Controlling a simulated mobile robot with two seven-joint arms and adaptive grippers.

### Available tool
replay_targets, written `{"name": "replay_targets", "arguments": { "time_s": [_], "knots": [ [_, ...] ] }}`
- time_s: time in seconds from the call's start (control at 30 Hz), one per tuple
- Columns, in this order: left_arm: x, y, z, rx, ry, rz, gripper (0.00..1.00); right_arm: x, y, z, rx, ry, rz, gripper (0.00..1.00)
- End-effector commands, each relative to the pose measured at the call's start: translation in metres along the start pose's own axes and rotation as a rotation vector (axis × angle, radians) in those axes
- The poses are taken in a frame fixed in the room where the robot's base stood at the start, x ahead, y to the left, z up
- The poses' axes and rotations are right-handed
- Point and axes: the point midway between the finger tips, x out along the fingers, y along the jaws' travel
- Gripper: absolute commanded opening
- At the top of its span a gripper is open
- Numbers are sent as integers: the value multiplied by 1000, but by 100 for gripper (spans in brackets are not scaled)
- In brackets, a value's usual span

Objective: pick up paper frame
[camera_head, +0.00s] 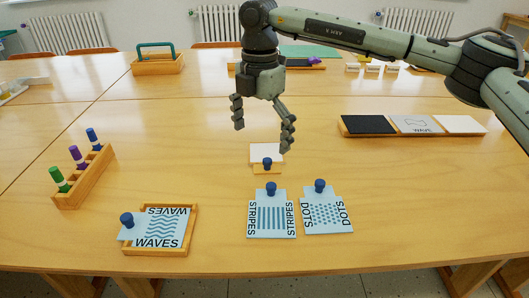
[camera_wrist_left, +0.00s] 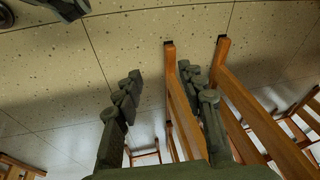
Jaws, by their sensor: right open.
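My right gripper (camera_head: 263,137) is open and empty, pointing down above the table. Below its fingertips lies a small white sheet piece (camera_head: 266,150) with a wooden front edge and a blue knob. A wooden frame (camera_head: 191,236) at the front left holds a light blue WAVES card (camera_head: 158,228) with a blue knob; the card sits askew, overhanging the left side. A STRIPES card (camera_head: 271,216) and a DOTS card (camera_head: 326,213), each with a blue knob, lie on the table in front of the gripper. I cannot tell which is the paper frame. My left gripper (camera_wrist_left: 165,95) is open and empty.
A wooden rack (camera_head: 85,176) with green, purple and blue markers stands at left. A wooden tray (camera_head: 410,132) with black, grey and white panels lies at right. A caddy (camera_head: 158,66) stands farther back. Chair legs (camera_wrist_left: 250,110) and floor show in the left wrist view.

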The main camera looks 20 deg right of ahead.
Motion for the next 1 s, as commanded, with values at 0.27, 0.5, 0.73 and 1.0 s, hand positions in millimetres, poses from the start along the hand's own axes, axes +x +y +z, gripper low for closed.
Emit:
{"name": "replay_targets", "arguments": {
  "time_s": [0.27,0.5,0.73,1.0],
  "knots": [
    [11,5,7,1,-7,12,40,39,2,3,1,0,-2,100],
    [16,5,-3,-1,10,14,40,54,3,3,1,0,1,100],
    [16,5,-2,-2,7,13,40,54,3,3,0,0,1,90],
    [15,4,0,-2,2,12,40,53,3,3,0,0,1,57]
  ]
}}
